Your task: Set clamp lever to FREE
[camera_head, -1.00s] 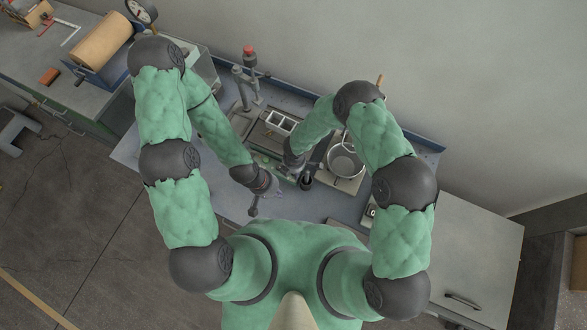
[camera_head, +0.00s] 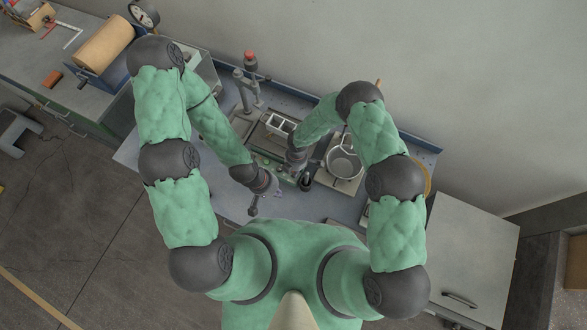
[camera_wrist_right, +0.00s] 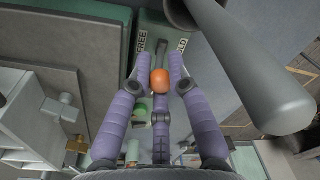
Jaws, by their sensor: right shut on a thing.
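In the right wrist view, the clamp lever's orange ball knob (camera_wrist_right: 160,82) sits between the purple fingers of my right gripper (camera_wrist_right: 160,74), which is shut on it. Beyond the knob is a green plate (camera_wrist_right: 153,30) with the words FREE on the left and HOLD, partly covered, on the right. The lever's shaft appears to lie between the two words; its exact setting is hard to tell. In the head view my right gripper (camera_head: 287,171) is small and mostly hidden by its wrist. My left gripper (camera_head: 277,192) is lower and to the left, too small to read.
A large grey cylinder (camera_wrist_right: 255,85) stands close on the right in the wrist view. On the bench are a metal pot (camera_head: 343,163), a post with a red top (camera_head: 250,60) and a white divided holder (camera_head: 280,124). A grey cabinet (camera_head: 470,250) stands at the right.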

